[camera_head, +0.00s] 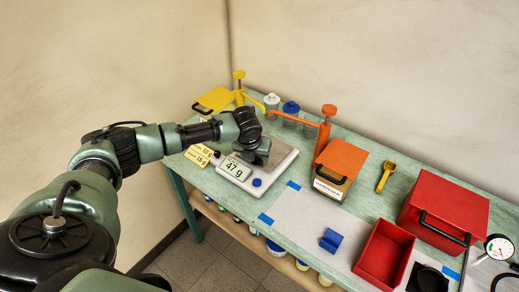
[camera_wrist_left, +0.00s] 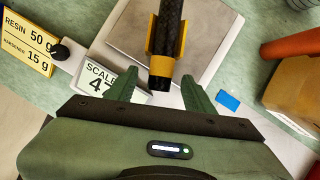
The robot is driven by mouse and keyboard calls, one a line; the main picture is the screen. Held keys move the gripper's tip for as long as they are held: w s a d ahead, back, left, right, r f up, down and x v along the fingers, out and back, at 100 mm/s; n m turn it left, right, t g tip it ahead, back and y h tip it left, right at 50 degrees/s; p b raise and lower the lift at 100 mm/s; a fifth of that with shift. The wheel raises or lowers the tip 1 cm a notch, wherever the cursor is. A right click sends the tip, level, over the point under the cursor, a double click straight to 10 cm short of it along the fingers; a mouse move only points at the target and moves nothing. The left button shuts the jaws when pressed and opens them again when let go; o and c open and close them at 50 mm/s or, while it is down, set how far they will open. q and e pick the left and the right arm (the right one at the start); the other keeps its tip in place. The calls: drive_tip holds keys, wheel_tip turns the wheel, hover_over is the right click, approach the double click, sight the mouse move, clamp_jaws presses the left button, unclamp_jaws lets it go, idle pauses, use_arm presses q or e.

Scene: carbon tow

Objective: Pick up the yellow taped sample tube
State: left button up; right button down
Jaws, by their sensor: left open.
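The sample tube (camera_wrist_left: 166,40) is black with a woven look and has yellow tape around it. In the left wrist view it lies over the scale's metal plate (camera_wrist_left: 128,28), its near end towards my gripper. My left gripper (camera_head: 262,158) is above the scale (camera_head: 236,168) in the head view and hides the tube there. In the left wrist view the open fingers (camera_wrist_left: 158,90) stand on either side of the tube's near end, with gaps to it. I cannot tell the height between them. The scale display reads 47 g. My right gripper is not in view.
A yellow sign (camera_head: 198,155) stands left of the scale. Orange (camera_head: 325,135) and yellow (camera_head: 240,88) pump dispensers stand behind. A red open box (camera_head: 384,252), a blue block (camera_head: 331,240) and a red case (camera_head: 443,215) lie to the right. The white mat is partly clear.

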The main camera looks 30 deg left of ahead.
use_arm(q)
clamp_jaws()
drive_tip(key=shift+r, duration=0.15)
drive_tip(key=shift+r, duration=0.3)
drive_tip(key=b+v, duration=0.1)
drive_tip(key=v, duration=0.1)
drive_tip(key=shift+r+b, duration=0.35)
drive_tip(key=shift+b, duration=0.05)
drive_tip(key=s+d+b, duration=0.1)
drive_tip(key=s+d, duration=0.1)
drive_tip(key=s, duration=0.6)
drive_tip(key=s+d+b, duration=0.2)
drive_tip(key=s+d, duration=0.1)
drive_tip(key=s, duration=0.5)
drive_tip(key=shift+s+d, duration=0.2)
drive_tip(key=shift+s, duration=0.05)
